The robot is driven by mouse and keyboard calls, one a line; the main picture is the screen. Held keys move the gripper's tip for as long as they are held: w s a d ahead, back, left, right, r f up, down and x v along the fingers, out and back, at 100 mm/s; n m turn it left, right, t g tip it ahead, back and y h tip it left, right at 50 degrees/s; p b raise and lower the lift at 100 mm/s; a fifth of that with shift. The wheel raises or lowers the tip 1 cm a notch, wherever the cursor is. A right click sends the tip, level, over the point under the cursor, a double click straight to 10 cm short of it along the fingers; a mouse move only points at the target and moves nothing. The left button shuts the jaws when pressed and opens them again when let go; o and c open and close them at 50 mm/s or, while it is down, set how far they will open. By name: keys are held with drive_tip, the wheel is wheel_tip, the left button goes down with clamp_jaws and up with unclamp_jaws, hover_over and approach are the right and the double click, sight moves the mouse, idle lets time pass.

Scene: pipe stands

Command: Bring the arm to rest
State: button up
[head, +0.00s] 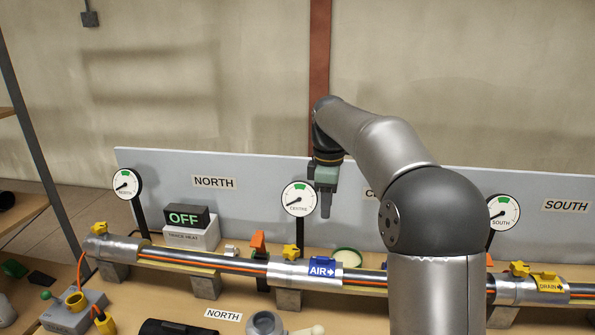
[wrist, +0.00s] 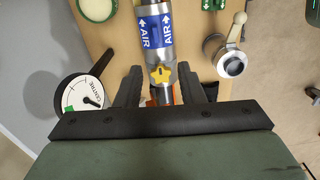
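My arm reaches from the lower right up and over to the left in the head view. My gripper (head: 326,204) points down in front of the grey backboard, just right of the CENTRE gauge (head: 299,198). In the wrist view my gripper (wrist: 164,82) has its two dark fingers well apart, with nothing held between them. Between and beyond the fingers I see the pipe with its blue AIR label (wrist: 154,30) and a yellow knob (wrist: 160,74). The gripper looks to be above the pipe, apart from it.
The pipe (head: 230,262) runs across the bench on blocks. A NORTH gauge (head: 126,184) and a SOUTH gauge (head: 503,212) stand behind it. An OFF display (head: 186,217) sits on a white box. A grey valve with a cream handle (wrist: 232,64) lies beside the pipe. The wall space above is clear.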

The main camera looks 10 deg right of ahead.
drive_tip(key=s+f+m, duration=0.4)
drive_tip(key=s, duration=0.7)
drive_tip(key=s+f+m, duration=0.5)
drive_tip(key=s, duration=0.6)
drive_tip(key=s+f+m, duration=0.4)
drive_tip(key=s+m, duration=0.1)
drive_tip(key=s, duration=0.6)
drive_tip(key=shift+s+f+t, duration=0.25)
drive_tip(key=shift+f+t, duration=0.05)
